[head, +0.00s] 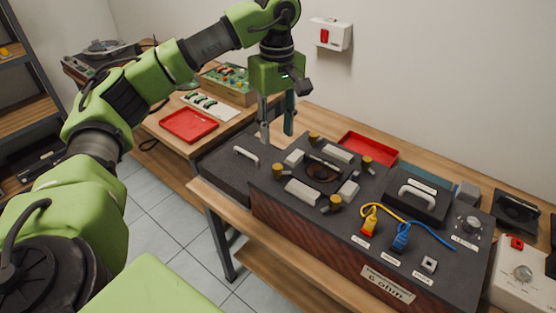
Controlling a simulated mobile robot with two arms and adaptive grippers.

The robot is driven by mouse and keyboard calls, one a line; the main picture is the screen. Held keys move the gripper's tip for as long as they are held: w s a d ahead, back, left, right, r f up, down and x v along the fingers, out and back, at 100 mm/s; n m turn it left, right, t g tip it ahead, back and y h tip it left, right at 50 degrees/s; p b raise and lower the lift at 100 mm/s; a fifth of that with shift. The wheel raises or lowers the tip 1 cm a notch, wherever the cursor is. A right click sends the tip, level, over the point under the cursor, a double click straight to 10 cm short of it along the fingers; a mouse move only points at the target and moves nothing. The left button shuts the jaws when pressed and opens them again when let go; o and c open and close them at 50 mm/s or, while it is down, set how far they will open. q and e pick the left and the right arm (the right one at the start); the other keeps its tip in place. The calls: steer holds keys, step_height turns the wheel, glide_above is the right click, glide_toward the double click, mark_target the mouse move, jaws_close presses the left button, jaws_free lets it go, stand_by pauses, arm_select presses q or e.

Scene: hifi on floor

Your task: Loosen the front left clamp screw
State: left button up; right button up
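A dark speaker cabinet (275,205) with a "6 ohm" label lies on the wooden bench, its panel facing up. Around a round opening (322,171) sit brass-coloured clamp screws: one at the left (278,172), one at the front (335,203), one at the back (314,135) and one at the right (365,162). Grey clamp blocks lie between them. The left screw is nearest the cabinet's front left corner. My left gripper (277,134) points down above the cabinet's back left side, fingers apart and empty, clear of the screws. My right gripper is out of view.
A black lid with a pale handle (246,155) is left of the cabinet. A handled block (415,197), yellow plug (369,225) and blue plug (401,240) with cables occupy the cabinet's right half. Red trays (188,125) (369,147) lie behind.

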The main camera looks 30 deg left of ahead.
mark_target(277, 166)
arm_select(q)
step_height(277, 166, down, 10)
steer(key=shift+f+p, duration=0.2)
steer(key=shift+p, duration=0.5)
jaws_close()
